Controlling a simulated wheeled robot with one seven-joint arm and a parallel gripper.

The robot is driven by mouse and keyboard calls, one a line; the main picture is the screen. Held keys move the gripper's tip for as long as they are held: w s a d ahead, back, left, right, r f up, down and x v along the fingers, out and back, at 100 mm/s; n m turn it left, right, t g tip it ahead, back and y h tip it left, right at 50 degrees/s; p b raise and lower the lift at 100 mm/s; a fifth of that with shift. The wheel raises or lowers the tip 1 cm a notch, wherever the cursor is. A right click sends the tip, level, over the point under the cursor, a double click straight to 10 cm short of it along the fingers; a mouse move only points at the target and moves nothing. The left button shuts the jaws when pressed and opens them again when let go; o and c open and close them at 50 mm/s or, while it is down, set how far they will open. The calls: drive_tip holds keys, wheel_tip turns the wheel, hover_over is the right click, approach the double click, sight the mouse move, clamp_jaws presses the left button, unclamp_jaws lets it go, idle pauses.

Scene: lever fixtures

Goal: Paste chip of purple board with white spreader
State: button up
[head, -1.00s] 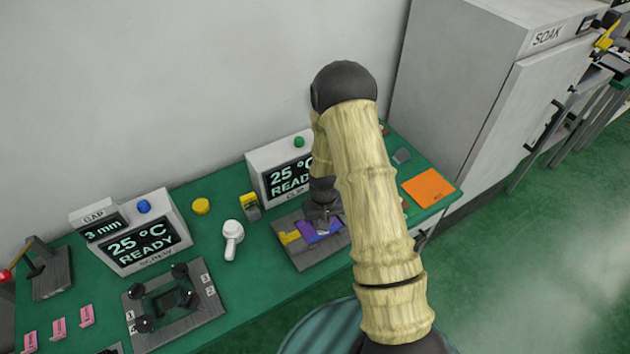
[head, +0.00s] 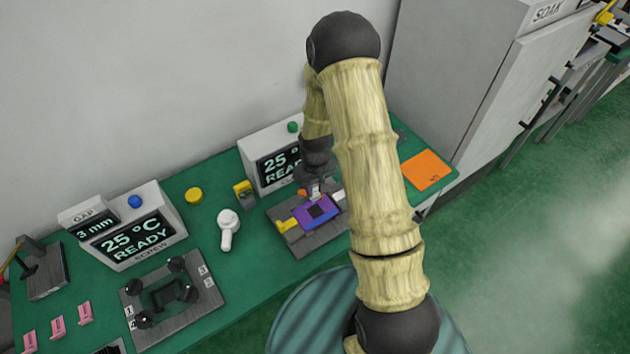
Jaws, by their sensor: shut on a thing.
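The purple board (head: 302,219) lies in a dark grey fixture (head: 304,246) on the green bench, with a dark square chip (head: 319,211) on its top. My gripper (head: 315,186) is just behind the board's far edge, above the fixture. It is shut on a small whitish piece, which looks like the white spreader (head: 315,193). The spreader is small in this view, and I cannot tell whether its tip touches anything. Any paste on the chip is too small to make out.
A yellow clamp piece (head: 287,226) sits at the board's left. A white handled thing (head: 228,230) lies left of the fixture. A display box (head: 270,165) stands behind. An orange sheet (head: 427,170) lies right. Another clamp fixture (head: 170,300) is front left.

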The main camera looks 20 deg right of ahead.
sight(315, 198)
wheel_tip(315, 198, up, 2)
drive_tip(key=shift+s+r+n, duration=0.1)
drive_tip(key=shift+s+n, duration=0.05)
drive_tip(key=shift+n, duration=0.35)
drive_tip(key=shift+w, duration=0.25)
drive_tip(key=shift+s+d+f, duration=0.2)
drive_tip(key=shift+s+f, duration=0.05)
drive_tip(key=shift+f, duration=0.1)
drive_tip(key=shift+f+b, duration=0.25)
drive_tip(key=shift+b, duration=0.2)
drive_tip(key=shift+a+f+b, duration=0.2)
drive_tip(key=shift+f+b, duration=0.55)
drive_tip(key=shift+f, duration=0.35)
drive_tip(key=shift+f+b, duration=0.5)
drive_tip(key=shift+f, duration=0.1)
drive_tip(key=shift+d+f+b, duration=0.1)
drive_tip(key=shift+f+b, duration=1.65)
drive_tip(key=shift+f, duration=0.8)
drive_tip(key=shift+f, duration=0.25)
drive_tip(key=shift+w, duration=0.15)
